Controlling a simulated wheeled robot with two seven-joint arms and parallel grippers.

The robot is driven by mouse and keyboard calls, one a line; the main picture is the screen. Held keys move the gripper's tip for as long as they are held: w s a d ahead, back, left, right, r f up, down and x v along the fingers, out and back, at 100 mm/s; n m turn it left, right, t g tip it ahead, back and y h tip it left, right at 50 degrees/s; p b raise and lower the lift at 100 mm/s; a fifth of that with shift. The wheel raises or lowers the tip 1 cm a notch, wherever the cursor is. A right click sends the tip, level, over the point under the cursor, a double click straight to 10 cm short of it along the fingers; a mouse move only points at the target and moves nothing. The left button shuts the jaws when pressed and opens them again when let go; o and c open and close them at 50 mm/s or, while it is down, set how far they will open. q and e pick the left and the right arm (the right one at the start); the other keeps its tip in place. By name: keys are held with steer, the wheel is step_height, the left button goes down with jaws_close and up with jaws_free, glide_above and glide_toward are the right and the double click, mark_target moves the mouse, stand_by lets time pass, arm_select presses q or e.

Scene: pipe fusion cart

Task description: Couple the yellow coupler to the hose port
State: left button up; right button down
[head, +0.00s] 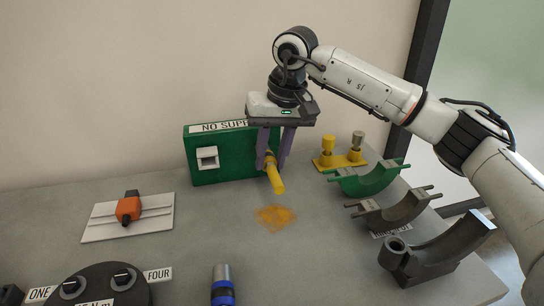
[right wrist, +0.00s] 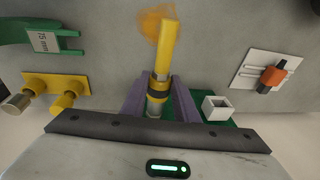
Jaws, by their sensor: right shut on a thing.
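The yellow coupler (head: 275,180) has a dark band and a metal end. My right gripper (head: 272,161) is shut on it, with its purple fingers on either side. The coupler also shows between the fingers in the right wrist view (right wrist: 168,48); its yellow end points away from the green box (head: 222,172) and its metal end faces the box. The box has a cut-off label reading "NO SUPP" and a white square socket (head: 207,157) on its front. The hose port behind the coupler is hidden, so I cannot tell whether they touch. My left gripper is out of view.
A yellow base with two fittings (head: 340,162) and several half-round cradles (head: 370,181) stand right. An orange-black part (head: 129,207) lies on a white plate left. A dark round piece (head: 95,285) and a blue-banded cylinder (head: 222,288) are in front.

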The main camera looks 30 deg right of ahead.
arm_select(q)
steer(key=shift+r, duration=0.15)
arm_select(e)
steer(key=shift+w, duration=0.2)
steer(key=c, duration=1.3)
jaws_free()
steer(key=shift+d, duration=0.1)
steer(key=v, duration=0.2)
steer(key=shift+r, duration=0.35)
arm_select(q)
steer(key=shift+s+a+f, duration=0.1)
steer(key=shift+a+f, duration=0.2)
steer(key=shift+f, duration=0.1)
arm_select(e)
steer(key=v, duration=0.7)
steer(key=shift+r, duration=0.35)
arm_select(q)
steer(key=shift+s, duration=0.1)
arm_select(e)
steer(key=shift+s, duration=0.15)
